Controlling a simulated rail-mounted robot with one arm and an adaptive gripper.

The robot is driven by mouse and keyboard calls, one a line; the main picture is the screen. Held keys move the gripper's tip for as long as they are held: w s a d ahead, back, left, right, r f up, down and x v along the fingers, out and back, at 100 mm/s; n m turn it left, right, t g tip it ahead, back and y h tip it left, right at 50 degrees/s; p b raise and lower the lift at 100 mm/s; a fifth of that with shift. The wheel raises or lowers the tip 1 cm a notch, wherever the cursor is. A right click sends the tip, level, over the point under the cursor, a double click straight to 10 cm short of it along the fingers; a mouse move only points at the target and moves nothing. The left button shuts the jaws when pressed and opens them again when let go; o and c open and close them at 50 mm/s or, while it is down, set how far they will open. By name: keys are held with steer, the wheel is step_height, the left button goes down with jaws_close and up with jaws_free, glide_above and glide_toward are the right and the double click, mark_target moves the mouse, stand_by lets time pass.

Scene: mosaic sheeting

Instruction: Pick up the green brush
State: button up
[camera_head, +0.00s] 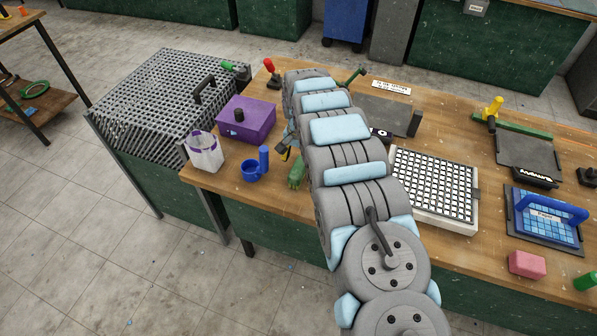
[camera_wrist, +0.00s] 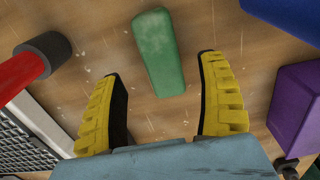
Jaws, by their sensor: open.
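The green brush (camera_head: 297,172) lies on the wooden bench, close to the left side of my arm in the head view, which may hide part of it. In the wrist view the green brush (camera_wrist: 158,52) shows as a long green block, lying ahead of the gap between my fingers. My gripper (camera_wrist: 161,70) is open, with its yellow and black fingers apart and nothing between them. In the head view a little of my gripper (camera_head: 284,150) shows beside the arm, just above the brush.
A blue mug (camera_head: 252,172), a purple box (camera_head: 250,118) and a white-and-purple container (camera_head: 205,152) stand left of the brush. A white mosaic tray (camera_head: 433,190) lies right of my arm. In the wrist view a red handle (camera_wrist: 22,72) is at left and the purple box (camera_wrist: 294,108) at right.

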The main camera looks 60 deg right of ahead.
mark_target(299, 166)
steer(key=shift+f, duration=0.45)
steer(key=shift+w+a+f, duration=0.1)
steer(key=shift+f, duration=1.25)
steer(key=shift+a+f, duration=0.1)
steer(key=shift+f, duration=1.2)
steer(key=shift+c, duration=0.4)
steer(key=c, duration=1.2)
